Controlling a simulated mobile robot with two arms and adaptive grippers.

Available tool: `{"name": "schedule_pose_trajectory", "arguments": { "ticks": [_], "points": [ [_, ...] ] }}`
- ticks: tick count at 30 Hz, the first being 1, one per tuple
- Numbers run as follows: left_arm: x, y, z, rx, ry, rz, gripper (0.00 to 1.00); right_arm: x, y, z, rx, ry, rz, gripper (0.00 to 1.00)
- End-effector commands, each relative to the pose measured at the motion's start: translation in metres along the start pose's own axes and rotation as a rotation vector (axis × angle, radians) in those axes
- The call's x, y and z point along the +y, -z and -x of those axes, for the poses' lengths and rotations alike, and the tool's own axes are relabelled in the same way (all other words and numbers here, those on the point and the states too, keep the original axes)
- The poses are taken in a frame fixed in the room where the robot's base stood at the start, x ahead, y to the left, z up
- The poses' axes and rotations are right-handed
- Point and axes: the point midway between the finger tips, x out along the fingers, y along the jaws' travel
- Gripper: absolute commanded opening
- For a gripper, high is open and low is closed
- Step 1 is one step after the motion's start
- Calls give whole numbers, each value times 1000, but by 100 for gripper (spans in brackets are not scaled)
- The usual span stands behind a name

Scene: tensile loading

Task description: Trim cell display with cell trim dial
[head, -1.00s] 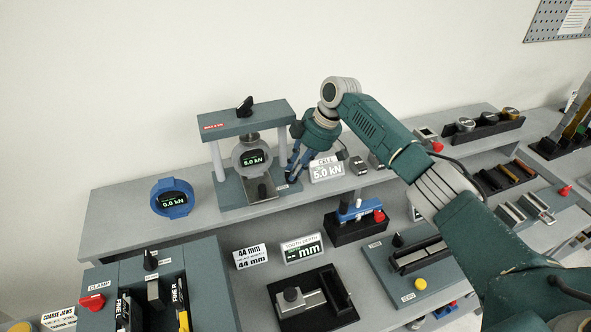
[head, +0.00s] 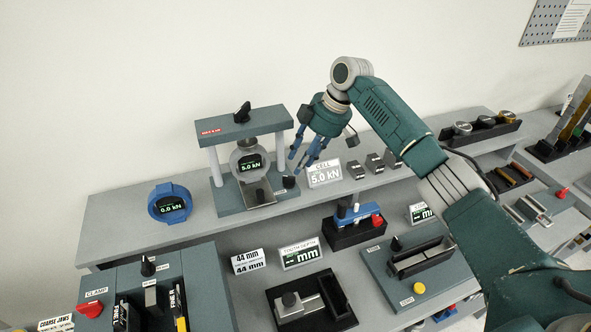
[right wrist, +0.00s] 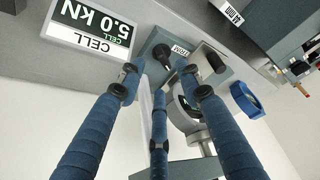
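The load frame (head: 240,122) stands on the rear shelf and holds a round grey cell display (head: 251,166) reading 5.0 kN. The small black trim dial (head: 289,182) sits at the right front of its base. In the right wrist view the dial (right wrist: 163,53) stands beside a TRIM label (right wrist: 181,48). The CELL sign (head: 325,173) also reads 5.0 kN. My right gripper (head: 305,163) is above and slightly right of the dial, blue fingers spread, empty and apart from it. My left gripper is out of view.
A blue round gauge (head: 170,203) reading 0.0 kN stands left of the frame. Small dark blocks (head: 374,162) sit right of the CELL sign. A clamp station (head: 150,290) and a tooth depth sign (head: 300,254) are lower in front. The shelf between gauge and frame is clear.

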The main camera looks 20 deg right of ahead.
Motion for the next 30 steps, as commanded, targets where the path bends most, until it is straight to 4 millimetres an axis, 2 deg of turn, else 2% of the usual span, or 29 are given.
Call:
{"name": "schedule_pose_trajectory", "arguments": {
  "ticks": [3, 10, 30],
  "points": [
    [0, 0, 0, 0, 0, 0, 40, 1, 0, 26, 3, -4, 0, 35],
    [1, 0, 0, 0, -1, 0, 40, 0, 0, 55, 2, -2, 0, 35],
    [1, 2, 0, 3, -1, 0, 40, 0, 0, 60, 0, 0, 0, 35]
  ]
}}
